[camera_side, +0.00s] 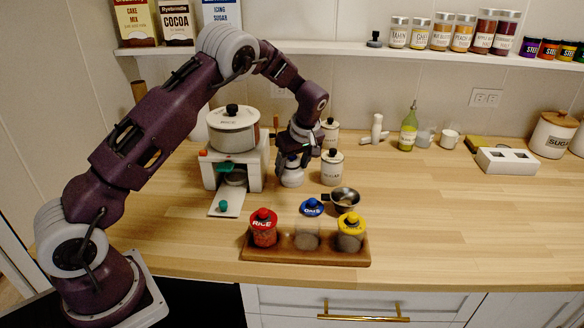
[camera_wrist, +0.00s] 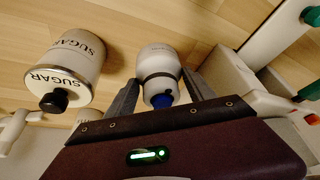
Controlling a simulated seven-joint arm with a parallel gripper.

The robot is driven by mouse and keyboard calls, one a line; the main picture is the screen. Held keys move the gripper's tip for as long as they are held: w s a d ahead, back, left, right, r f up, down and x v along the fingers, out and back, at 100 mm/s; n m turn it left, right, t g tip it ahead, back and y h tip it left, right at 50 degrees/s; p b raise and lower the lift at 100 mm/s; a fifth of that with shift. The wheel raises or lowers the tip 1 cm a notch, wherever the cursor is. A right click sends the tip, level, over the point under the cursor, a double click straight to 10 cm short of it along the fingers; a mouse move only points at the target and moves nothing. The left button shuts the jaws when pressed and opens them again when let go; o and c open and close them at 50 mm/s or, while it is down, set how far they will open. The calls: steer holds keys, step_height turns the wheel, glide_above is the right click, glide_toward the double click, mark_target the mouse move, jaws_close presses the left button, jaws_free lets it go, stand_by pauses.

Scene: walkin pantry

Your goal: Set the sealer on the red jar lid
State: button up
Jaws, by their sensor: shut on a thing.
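The white sealer (camera_side: 291,174), with a grey band and a blue knob, is upright between the fingers of my gripper (camera_side: 291,160). The wrist view shows the sealer (camera_wrist: 158,65) with one finger of my gripper (camera_wrist: 159,94) on each side. Its base is at or very near the counter; I cannot tell whether it touches. The red lid (camera_side: 263,217) sits on the RICE jar (camera_side: 264,237), at the left end of the wooden tray (camera_side: 305,256). My gripper is behind the tray, to the right of the red lid in the side view.
A yellow-lidded jar (camera_side: 351,234) and a clear jar (camera_side: 307,238) share the tray, with a blue OATS lid (camera_side: 311,208) behind. A metal bowl (camera_side: 345,199) and sugar canister (camera_side: 332,170) stand right of the sealer. A white stand (camera_side: 252,170) bears a pot (camera_side: 233,137) left.

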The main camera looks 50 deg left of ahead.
steer(key=r, duration=0.6)
steer(key=d+r, duration=0.1)
steer(key=r, duration=0.3)
steer(key=shift+s, duration=0.3)
steer(key=s+d+r+n+g, duration=0.1)
steer(key=s+d+r+n, duration=0.2)
steer(key=s+d, duration=0.65)
steer(key=r+n+g, duration=0.1)
steer(key=n, duration=0.2)
glide_above(260, 209)
steer(key=d, duration=0.1)
steer(key=shift+w+f, duration=0.15)
steer(key=shift+f, duration=2.65)
steer(key=shift+f, duration=0.8)
steer(key=o, duration=1.7)
